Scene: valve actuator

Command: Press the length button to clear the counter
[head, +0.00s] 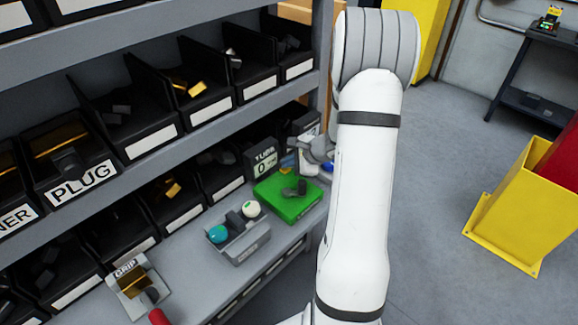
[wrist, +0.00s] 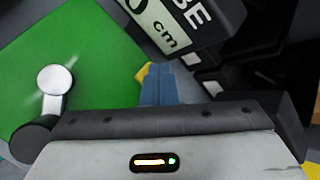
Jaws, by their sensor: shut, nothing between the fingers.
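The counter (head: 262,160) is a dark box on the bench with a pale display; its label looks like TUBE and it shows 0. It also shows at the top of the wrist view (wrist: 172,28), where "0 cm" is readable. My gripper (wrist: 157,85) has its blue fingers shut together, with nothing between them, just below the counter in that view. A small yellow piece (wrist: 143,75) shows beside the fingertips, partly hidden by them. I cannot tell whether it is the length button or whether the fingers touch it. In the head view my arm partly hides the gripper.
A green board (head: 290,203) with a dark lever lies in front of the counter. Left of it stands a grey box (head: 238,243) with teal and white knobs. Shelves of black bins (head: 155,143) rise behind. Open floor (head: 430,170) lies to the right.

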